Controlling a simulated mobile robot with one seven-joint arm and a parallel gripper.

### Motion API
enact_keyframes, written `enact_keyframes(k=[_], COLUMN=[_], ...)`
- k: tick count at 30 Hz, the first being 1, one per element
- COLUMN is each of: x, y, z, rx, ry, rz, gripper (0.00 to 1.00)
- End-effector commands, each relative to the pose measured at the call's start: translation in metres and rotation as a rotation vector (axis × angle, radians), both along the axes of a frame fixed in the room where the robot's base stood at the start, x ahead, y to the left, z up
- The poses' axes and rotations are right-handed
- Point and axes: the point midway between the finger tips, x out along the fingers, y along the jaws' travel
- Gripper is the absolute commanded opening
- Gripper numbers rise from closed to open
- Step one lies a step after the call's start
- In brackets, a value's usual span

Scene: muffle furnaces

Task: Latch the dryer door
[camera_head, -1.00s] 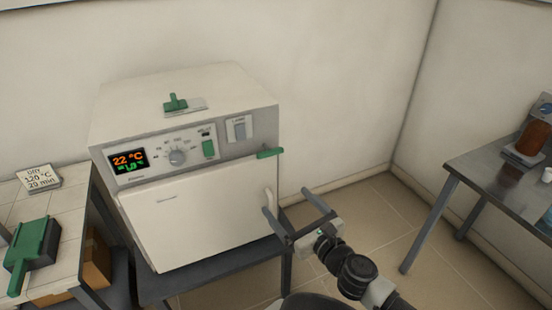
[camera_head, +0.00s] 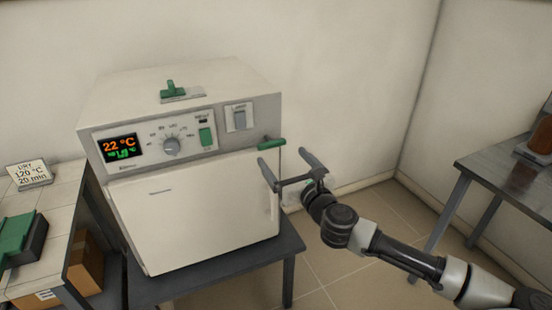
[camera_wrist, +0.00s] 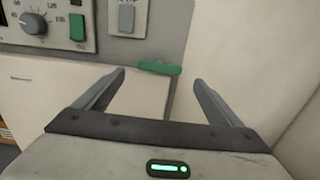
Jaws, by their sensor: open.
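The dryer (camera_head: 180,165) is a cream box on a dark stand. A green latch lever (camera_head: 271,143) lies about level at the door's upper right corner. It also shows in the wrist view (camera_wrist: 158,69), beyond and between my fingers. My gripper (camera_head: 284,164) is open and empty, just below and right of the lever in the head view and apart from it.
The display (camera_head: 122,147) reads 22 °C, beside a dial (camera_head: 171,146) and a green switch (camera_head: 206,137). A tiled table (camera_head: 50,230) with a sign card (camera_head: 29,174) stands left. A dark table (camera_head: 510,180) stands right. The floor between is clear.

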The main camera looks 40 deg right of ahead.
Motion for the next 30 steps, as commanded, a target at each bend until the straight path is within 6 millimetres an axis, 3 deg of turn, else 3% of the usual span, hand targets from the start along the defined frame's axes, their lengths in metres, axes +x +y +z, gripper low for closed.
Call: enact_keyframes(k=[3,9,22,30], x=[0.025,0.05,0.059,0.059], y=[-0.004,-0.012,-0.014,-0.014], z=[0.002,0.002,0.002,0.002], rx=[-0.003,-0.002,-0.002,-0.002], ry=[0.0,0.0,0.0,0.0], rz=[0.004,0.002,0.001,0.001], gripper=[0.89,0.89,0.89,0.48])
